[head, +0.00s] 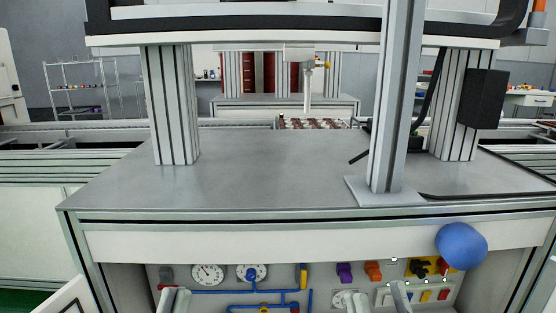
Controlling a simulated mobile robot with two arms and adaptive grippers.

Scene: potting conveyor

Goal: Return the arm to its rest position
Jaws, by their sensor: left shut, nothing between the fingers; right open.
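My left gripper (175,298) shows only as pale grey finger parts at the bottom edge of the head view, left of centre. Its fingers are close together, with nothing seen between them. My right gripper (379,298) shows at the bottom edge, right of centre, with its two pale fingers spread apart and empty. Both are low in front of the workbench's control panel, below the level of the bench top. The rest of both arms is out of the picture.
A grey workbench (270,185) stands ahead, its top mostly clear. Metal posts (172,105) rise from it. A blue ball-shaped knob (461,246) sticks out at the front right. Gauges (207,274) and coloured switches (373,271) sit below. A tray (312,124) stands behind.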

